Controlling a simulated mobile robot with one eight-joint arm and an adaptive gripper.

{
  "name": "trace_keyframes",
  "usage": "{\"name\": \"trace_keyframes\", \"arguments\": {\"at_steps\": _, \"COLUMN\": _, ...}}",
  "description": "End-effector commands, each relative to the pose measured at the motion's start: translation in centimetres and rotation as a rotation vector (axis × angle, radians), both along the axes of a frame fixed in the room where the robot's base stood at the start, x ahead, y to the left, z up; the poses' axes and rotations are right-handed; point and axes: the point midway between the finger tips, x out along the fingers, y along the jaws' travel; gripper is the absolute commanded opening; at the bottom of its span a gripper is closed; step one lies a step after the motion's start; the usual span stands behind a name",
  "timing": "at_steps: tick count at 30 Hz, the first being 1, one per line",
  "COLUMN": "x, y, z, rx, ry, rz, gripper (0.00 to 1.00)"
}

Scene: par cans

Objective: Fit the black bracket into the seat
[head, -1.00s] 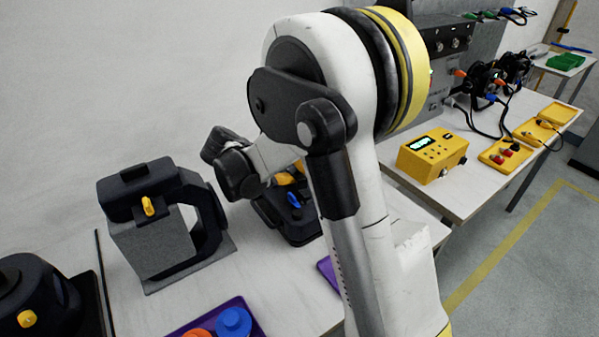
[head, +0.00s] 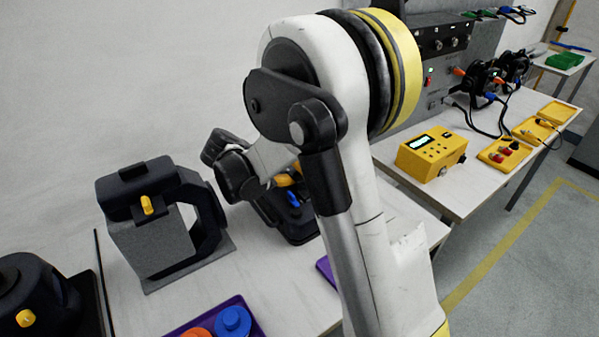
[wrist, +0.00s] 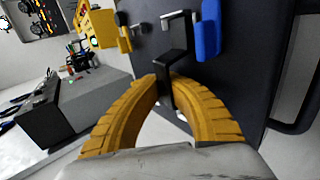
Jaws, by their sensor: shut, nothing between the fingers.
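In the wrist view, a black bracket (wrist: 176,63) with a bent upper end stands in front of a dark panel (wrist: 250,75). My gripper (wrist: 165,85) has its two yellow ribbed fingers closed together, with the tips right at the bracket's lower part. Nothing shows gripped; I cannot tell whether the tips touch the bracket. A thin pale hooked outline (wrist: 176,15) shows on the panel just above the bracket; whether it is the seat is unclear. In the head view, the dark unit (head: 290,222) is partly hidden by my arm, and the bracket cannot be made out.
A blue lever (wrist: 207,32) stands right of the bracket, close to the fingers. A yellow part (wrist: 123,38) is to the left. In the head view, a grey-black fixture (head: 160,235) stands left of the unit, and a purple tray (head: 250,325) lies in front.

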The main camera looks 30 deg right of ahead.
Motion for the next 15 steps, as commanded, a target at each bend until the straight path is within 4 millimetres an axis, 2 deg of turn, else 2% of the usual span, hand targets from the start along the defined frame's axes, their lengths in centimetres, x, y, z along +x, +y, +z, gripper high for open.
{"name": "trace_keyframes", "arguments": {"at_steps": 10, "x": 0.03, "y": 0.0, "z": -0.68, "rx": 0.0, "ry": 0.0, "rz": 0.0, "gripper": 0.0}}
{"name": "trace_keyframes", "arguments": {"at_steps": 11, "x": 0.03, "y": -0.01, "z": -0.65, "rx": 0.0, "ry": 0.0, "rz": 0.0, "gripper": 0.07}}
{"name": "trace_keyframes", "arguments": {"at_steps": 12, "x": 0.03, "y": -0.01, "z": -0.63, "rx": 0.0, "ry": 0.0, "rz": 0.0, "gripper": 0.2}}
{"name": "trace_keyframes", "arguments": {"at_steps": 15, "x": 0.01, "y": 0.02, "z": -0.66, "rx": 0.001, "ry": 0.0, "rz": 0.0, "gripper": 0.22}}
